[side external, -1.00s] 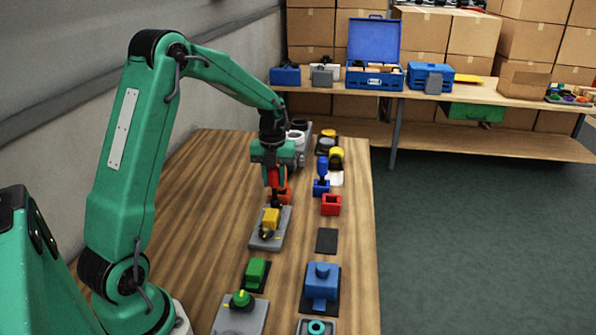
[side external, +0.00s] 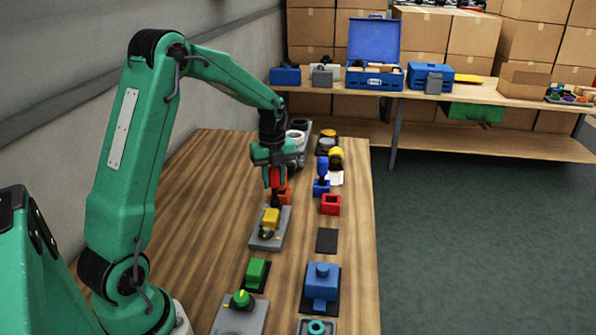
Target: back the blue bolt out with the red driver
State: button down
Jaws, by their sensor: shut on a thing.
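My gripper (side external: 272,166) is shut on the red driver (side external: 277,178) and holds it upright, shaft down. The driver's dark lower end (side external: 275,199) is just behind the yellow block (side external: 271,218) on a grey plate (side external: 257,240). I cannot tell whether the tip touches anything. No blue bolt can be made out; it may be hidden or too small. A blue driver (side external: 322,170) stands in a blue holder (side external: 321,188). An empty red holder (side external: 331,204) is to the right of my gripper.
An orange block (side external: 285,195) is close behind the driver. A green block (side external: 256,272), a green knob (side external: 241,298) and a blue block (side external: 321,283) are nearer the camera. Cups (side external: 297,137) stand behind the gripper. The table's left part is clear.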

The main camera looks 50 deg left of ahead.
jog(key=n, duration=0.3)
jog(key=shift+n, duration=1)
jog(key=n, duration=0.2)
jog(key=shift+n, duration=0.3)
jog(key=shift+m, duration=0.7)
jog(key=shift+r, duration=0.2)
jog(key=shift+r, duration=2.35)
jog(key=shift+w+d, duration=0.1)
